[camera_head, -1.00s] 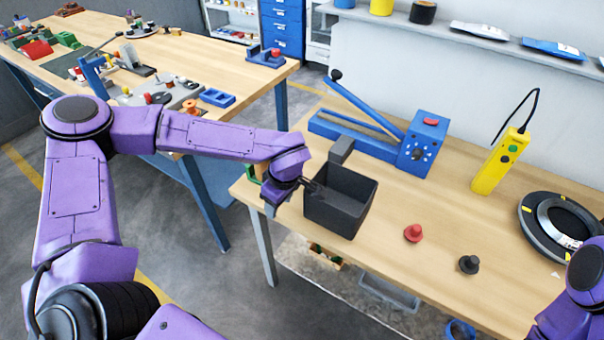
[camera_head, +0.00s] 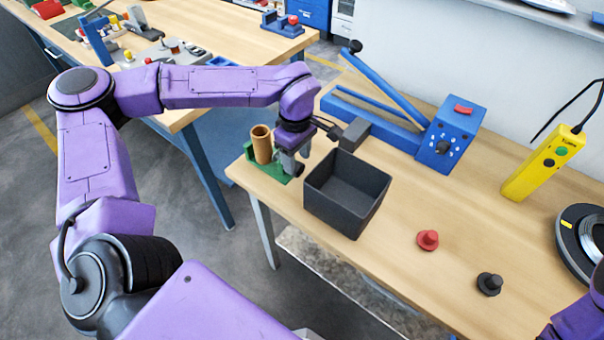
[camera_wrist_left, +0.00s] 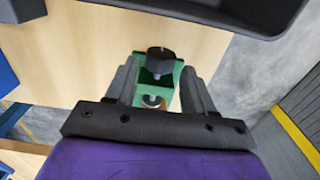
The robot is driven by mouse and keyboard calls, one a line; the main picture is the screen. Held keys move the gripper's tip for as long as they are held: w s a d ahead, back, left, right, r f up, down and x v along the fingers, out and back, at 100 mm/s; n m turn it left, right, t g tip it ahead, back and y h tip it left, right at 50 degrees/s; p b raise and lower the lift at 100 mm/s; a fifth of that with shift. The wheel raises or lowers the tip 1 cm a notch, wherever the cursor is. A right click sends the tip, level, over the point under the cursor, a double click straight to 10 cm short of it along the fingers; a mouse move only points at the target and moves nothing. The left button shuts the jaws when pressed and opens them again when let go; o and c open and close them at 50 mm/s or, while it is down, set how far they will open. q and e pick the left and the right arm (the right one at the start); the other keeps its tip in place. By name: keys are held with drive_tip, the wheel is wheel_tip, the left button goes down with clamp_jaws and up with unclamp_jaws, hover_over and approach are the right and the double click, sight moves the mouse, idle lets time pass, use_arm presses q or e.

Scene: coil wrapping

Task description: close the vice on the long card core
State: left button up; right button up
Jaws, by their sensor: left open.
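The green vice (camera_head: 272,169) sits on the table's near left corner. The long card core (camera_head: 261,144), a brown hollow tube, stands upright in it. My left gripper (camera_head: 291,160) is just to the right of the core, pointing down at the vice. In the left wrist view its two dark fingers (camera_wrist_left: 160,70) are apart, one on each side of the vice's black handle (camera_wrist_left: 160,60). The green vice body (camera_wrist_left: 160,82) shows beyond them. I cannot tell whether the fingers touch the handle. My right gripper is out of view; only some purple arm shows at bottom right.
A dark open bin (camera_head: 346,193) stands close to the right of my left gripper. Behind it is a blue lever device (camera_head: 445,135). A red knob (camera_head: 428,240), a black knob (camera_head: 489,284), a yellow pendant (camera_head: 543,162) and a black ring (camera_head: 580,235) lie further right.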

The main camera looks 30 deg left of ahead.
sight(299, 167)
use_arm(q)
drive_tip(key=shift+w+f, duration=0.1)
drive_tip(key=shift+f, duration=0.9)
drive_tip(key=shift+s+d, duration=0.1)
drive_tip(key=shift+s, duration=0.1)
drive_tip(key=shift+f, duration=0.15)
